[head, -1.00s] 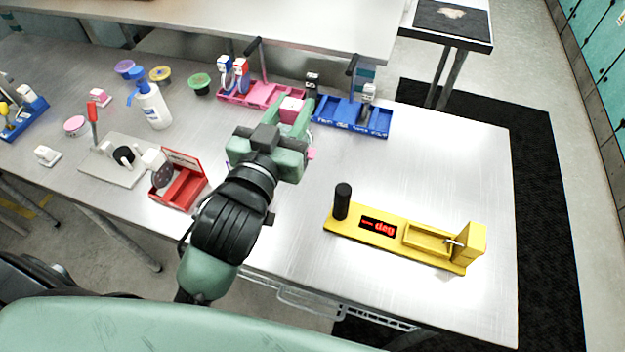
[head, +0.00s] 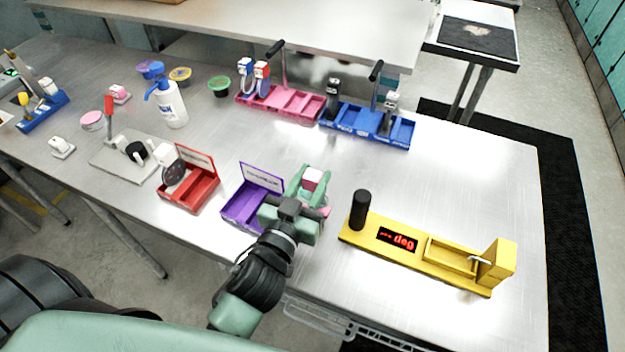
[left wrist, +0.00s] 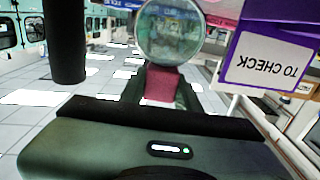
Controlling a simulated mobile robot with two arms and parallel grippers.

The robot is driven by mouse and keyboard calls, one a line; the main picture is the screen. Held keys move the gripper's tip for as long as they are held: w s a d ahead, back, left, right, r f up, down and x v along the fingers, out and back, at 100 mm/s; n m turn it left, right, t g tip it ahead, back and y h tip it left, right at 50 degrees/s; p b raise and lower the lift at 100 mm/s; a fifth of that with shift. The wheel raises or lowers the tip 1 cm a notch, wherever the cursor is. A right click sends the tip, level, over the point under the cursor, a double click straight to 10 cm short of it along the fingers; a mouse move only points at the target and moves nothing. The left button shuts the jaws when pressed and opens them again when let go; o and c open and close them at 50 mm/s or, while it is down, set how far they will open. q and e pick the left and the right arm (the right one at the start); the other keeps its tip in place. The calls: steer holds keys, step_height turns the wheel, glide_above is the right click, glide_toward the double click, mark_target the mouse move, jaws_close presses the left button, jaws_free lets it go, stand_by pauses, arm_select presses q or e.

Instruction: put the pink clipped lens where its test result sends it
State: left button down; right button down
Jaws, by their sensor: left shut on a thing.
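My left gripper (head: 312,187) is shut on the pink clipped lens. Its pink clip shows between the green fingers in the head view (head: 312,177). In the left wrist view the round clear lens (left wrist: 170,30) stands above the pink clip (left wrist: 160,85). The gripper is just right of the purple tray (head: 240,207), whose upright label reads "TO CHECK" in the left wrist view (left wrist: 267,62). The yellow tester (head: 420,250) stands to the right, with an empty-looking trough and a red display (head: 398,240) ending in "deg". My right gripper is not in view.
A red tray (head: 187,190) stands left of the purple one. At the back are a pink rack (head: 290,102) and a blue rack (head: 400,135), both holding parts. A white bottle (head: 172,108) stands back left. The table is clear between the blue rack and the tester.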

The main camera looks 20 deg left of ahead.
arm_select(q)
steer(key=shift+f, duration=0.2)
steer(key=shift+f, duration=0.15)
steer(key=c, duration=1)
jaws_free()
steer(key=shift+s+r, duration=0.1)
steer(key=shift+r, duration=0.1)
